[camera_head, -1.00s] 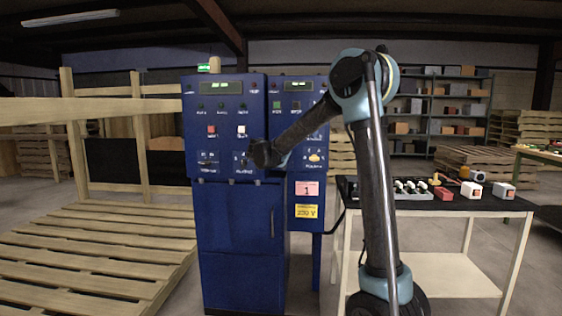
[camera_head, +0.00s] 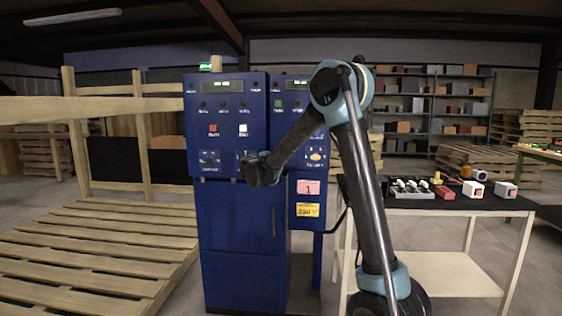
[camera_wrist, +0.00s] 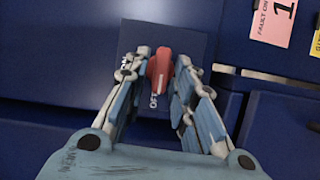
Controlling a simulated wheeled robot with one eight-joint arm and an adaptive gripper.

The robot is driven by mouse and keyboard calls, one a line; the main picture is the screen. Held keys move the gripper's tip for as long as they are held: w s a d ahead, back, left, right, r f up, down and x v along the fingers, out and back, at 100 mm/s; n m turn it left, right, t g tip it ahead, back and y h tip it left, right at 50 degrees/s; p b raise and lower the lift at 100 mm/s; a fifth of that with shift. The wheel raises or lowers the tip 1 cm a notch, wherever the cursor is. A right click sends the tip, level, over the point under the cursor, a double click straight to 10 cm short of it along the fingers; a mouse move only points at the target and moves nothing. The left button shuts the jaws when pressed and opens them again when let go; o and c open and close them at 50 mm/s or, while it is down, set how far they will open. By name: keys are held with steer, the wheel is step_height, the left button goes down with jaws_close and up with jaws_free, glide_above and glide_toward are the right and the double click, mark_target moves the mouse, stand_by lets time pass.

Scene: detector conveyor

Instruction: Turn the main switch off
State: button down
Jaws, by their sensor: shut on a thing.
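The main switch, a red rotary knob (camera_wrist: 159,68), sits on a dark blue plate in the wrist view. White lettering reading OFF shows by its lower left, and other lettering at the upper left is only partly legible. The knob looks tilted slightly off the plate's vertical. My gripper (camera_wrist: 163,61) is shut on the knob, one finger on each side. In the head view my gripper (camera_head: 256,172) is at the front of the blue cabinet (camera_head: 238,222), low on its control panel. It hides the knob there.
A second blue panel (camera_head: 308,140) stands close on the right, with a pink label (camera_head: 308,187) and a yellow label (camera_head: 308,210). A table (camera_head: 460,205) with small parts stands to the right. Wooden pallets (camera_head: 90,255) lie at the left.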

steer(key=shift+d+f+n, duration=0.1)
steer(key=shift+d+n, duration=0.05)
steer(key=shift+n, duration=0.15)
stand_by(0.4)
steer(key=c, duration=1.6)
jaws_free()
steer(key=shift+w, duration=0.1)
steer(key=v, duration=1.2)
steer(key=shift+f, duration=0.3)
steer(key=shift+w, duration=0.1)
